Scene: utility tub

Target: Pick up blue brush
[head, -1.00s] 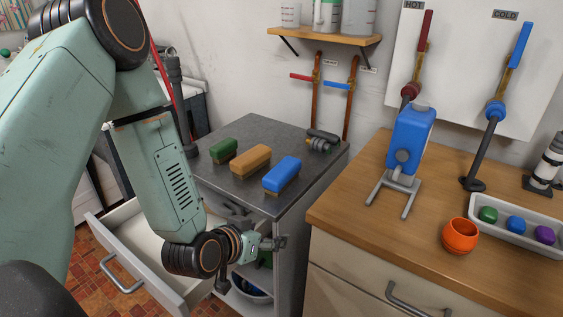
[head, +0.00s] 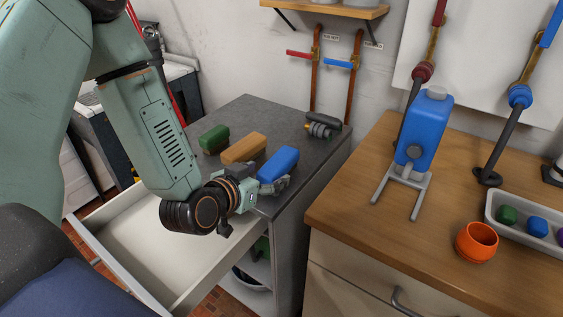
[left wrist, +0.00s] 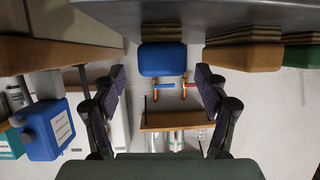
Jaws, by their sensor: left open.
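The blue brush (head: 279,163) lies on the dark grey top of the cabinet (head: 313,167), at the right end of a row of brushes. My left gripper (head: 274,187) is at the near end of the blue brush. It is open; its two fingers (left wrist: 160,84) spread to either side of the brush, and I cannot tell if they touch it. The gripper hides part of the brush's near end. My right gripper is not in view.
An orange brush (head: 243,148) and a green brush (head: 214,139) lie to the left. An open drawer (head: 140,245) is below my arm. A blue container on a stand (head: 425,125) and an orange cup (head: 477,242) are on the wooden counter (head: 350,210) at right.

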